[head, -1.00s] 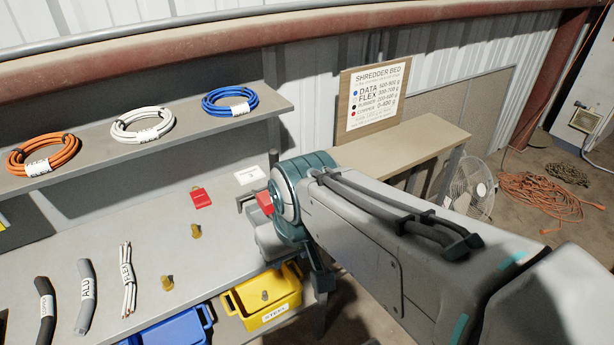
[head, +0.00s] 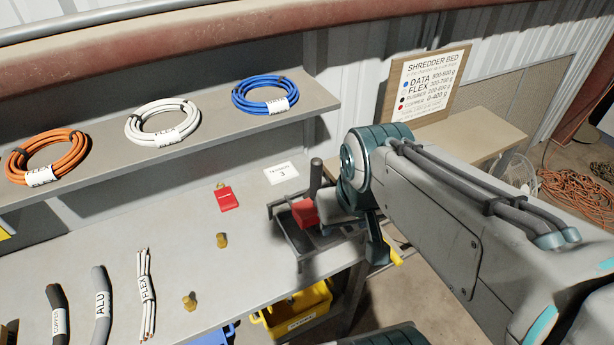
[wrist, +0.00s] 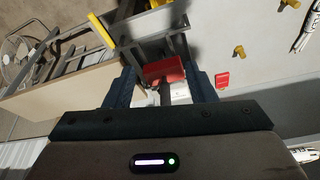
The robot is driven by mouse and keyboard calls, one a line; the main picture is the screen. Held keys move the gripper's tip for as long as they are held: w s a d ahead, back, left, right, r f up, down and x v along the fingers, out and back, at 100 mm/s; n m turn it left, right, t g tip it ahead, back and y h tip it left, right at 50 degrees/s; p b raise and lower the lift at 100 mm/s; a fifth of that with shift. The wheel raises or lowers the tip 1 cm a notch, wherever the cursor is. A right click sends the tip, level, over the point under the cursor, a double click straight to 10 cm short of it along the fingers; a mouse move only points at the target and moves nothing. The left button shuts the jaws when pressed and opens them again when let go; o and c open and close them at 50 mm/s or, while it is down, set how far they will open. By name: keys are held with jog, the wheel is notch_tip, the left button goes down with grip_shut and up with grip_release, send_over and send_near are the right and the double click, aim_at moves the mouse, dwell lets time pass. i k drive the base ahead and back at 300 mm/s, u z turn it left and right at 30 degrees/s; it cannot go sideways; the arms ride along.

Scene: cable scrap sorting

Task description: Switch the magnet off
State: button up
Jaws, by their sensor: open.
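A red block (head: 305,212) sits in a dark grey metal frame (head: 290,240) at the right end of the bench; which part is the magnet's switch I cannot tell. A dark upright post (head: 316,178) stands just behind the block. In the wrist view the red block (wrist: 165,69) and a dark stem (wrist: 165,92) show between the fingers of my gripper (wrist: 163,84). My gripper is open, one finger on each side of them, and I see no clear contact. In the head view my arm hides most of the gripper.
A red tag (head: 227,199) and a white card (head: 281,174) lie left of the frame. Two brass pegs, one here (head: 221,240), and several cable pieces are farther left. A yellow bin (head: 290,318) is below the bench edge. Cable coils lie on the shelf (head: 170,148) above.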

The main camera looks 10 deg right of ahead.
aim_at(304, 212)
jog(key=k, duration=1.3)
jog(key=z, duration=0.85)
jog(key=i, duration=1.15)
jog(key=u, duration=0.8)
jog(key=i, duration=0.7)
